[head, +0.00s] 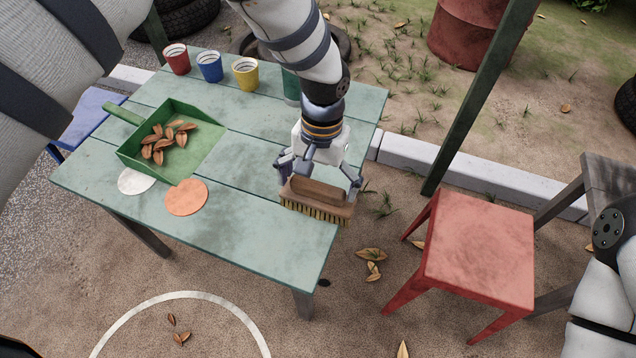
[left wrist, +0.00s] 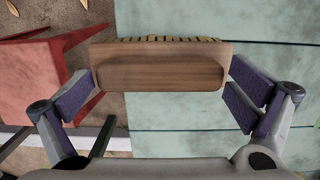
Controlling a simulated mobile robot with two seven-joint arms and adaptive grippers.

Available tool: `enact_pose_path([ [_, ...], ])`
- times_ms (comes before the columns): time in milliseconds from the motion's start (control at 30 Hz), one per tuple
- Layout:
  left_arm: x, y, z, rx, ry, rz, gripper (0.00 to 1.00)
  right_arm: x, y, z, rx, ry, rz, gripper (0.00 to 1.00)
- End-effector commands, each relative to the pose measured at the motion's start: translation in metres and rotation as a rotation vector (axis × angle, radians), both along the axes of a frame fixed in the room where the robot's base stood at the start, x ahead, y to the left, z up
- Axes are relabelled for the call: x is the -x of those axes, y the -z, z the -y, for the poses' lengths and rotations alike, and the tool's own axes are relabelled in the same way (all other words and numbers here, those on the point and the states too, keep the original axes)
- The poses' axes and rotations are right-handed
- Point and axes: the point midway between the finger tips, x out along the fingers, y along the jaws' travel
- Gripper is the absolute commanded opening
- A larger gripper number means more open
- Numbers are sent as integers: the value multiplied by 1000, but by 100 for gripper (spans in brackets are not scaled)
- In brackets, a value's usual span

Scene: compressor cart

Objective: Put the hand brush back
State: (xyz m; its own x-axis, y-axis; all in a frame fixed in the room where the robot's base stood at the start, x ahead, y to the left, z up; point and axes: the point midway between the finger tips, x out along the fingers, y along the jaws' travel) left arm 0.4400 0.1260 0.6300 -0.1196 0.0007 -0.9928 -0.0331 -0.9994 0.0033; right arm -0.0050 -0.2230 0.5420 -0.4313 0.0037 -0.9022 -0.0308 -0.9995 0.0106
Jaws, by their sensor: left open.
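The hand brush (head: 318,193) has a brown wooden back and pale bristles. It lies bristles down on the green table (head: 262,218), at the right edge near the front corner. My left gripper (head: 320,178) is open above it, with one finger beyond each end. In the left wrist view the brush (left wrist: 160,72) lies between the spread fingers. A green dustpan (head: 206,155) with several brown leaves sits on the table's left half. My right gripper is out of the picture.
Red, blue and yellow cups (head: 245,74) stand along the back of the table, with a green one partly behind my left arm. A white and an orange disc (head: 186,197) lie near the front. A red stool (head: 480,250) stands to the right.

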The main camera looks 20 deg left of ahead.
Motion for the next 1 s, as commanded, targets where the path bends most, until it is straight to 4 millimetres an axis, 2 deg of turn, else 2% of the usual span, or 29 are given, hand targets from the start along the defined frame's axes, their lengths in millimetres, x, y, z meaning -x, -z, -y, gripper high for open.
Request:
enact_pose_path([
  [200, -9, -62, 0, 0, 0, 11, 100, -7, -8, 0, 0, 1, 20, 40],
  [400, -14, -104, 0, 0, 0, 7, 100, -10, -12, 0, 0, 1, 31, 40],
  [600, -15, -117, 0, 1, 0, 3, 100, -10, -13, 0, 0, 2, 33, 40],
  [1000, -12, -113, 0, 2, 0, -2, 100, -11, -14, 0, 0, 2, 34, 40],
])
